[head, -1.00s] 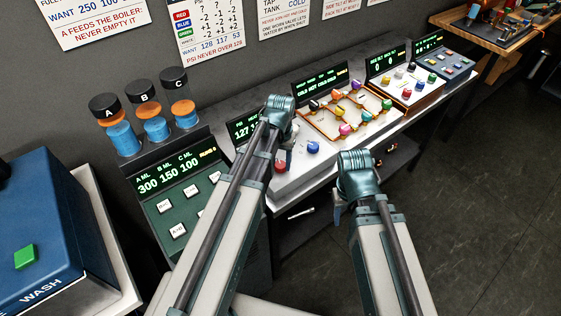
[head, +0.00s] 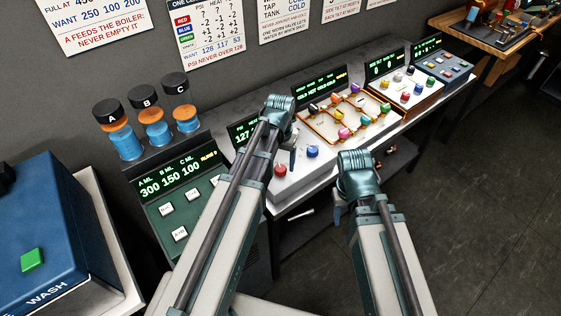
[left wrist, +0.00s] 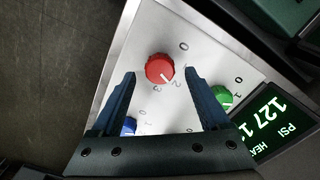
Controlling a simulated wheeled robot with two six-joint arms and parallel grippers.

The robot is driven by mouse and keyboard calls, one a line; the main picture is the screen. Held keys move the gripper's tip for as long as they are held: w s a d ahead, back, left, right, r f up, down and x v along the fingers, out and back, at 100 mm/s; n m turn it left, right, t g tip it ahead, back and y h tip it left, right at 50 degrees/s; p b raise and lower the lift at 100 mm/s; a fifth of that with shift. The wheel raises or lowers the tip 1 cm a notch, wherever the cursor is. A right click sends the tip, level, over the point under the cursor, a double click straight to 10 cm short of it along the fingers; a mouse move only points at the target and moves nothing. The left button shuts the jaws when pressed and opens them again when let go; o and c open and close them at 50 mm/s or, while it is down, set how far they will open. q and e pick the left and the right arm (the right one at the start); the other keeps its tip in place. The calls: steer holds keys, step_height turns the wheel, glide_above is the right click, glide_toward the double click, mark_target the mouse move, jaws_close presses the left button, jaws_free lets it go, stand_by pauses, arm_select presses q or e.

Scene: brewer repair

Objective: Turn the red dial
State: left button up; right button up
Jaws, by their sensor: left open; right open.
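The red dial (head: 280,170) sits on the white top of the dial box (head: 300,186) in the head view, just right of my left arm. In the left wrist view the red dial (left wrist: 160,68) lies a little beyond the tips of my open left gripper (left wrist: 160,74), between the two finger lines. A blue dial (head: 312,151) is beside it, and a green dial (left wrist: 222,97) shows in the left wrist view. Numbers ring the red dial. My left gripper (head: 291,160) is mostly hidden behind its wrist in the head view. My right gripper (head: 338,210) is open and empty, off the counter's front.
The box's screen (left wrist: 268,122) reads PSI 127. A valve panel (head: 350,117) with coloured knobs stands to the right. A green button panel (head: 180,210) and several canisters (head: 154,125) stand left. A blue wash machine (head: 40,230) is at far left. The floor at right is clear.

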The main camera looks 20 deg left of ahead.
mark_target(280, 168)
arm_select(q)
step_height(280, 168, up, 12)
steer(key=p, duration=1.1)
steer(key=shift+f, duration=0.15)
steer(key=s+d+f+m+y+b, duration=0.1)
steer(key=s+d+f+m+b, duration=0.2)
steer(key=s+d+f+b, duration=0.7)
steer(key=s+f+b, duration=0.3)
steer(key=s, duration=0.1)
steer(key=shift+s+d+f+b, duration=0.25)
steer(key=shift+d+b, duration=0.05)
steer(key=shift+b, duration=0.1)
stand_by(0.7)
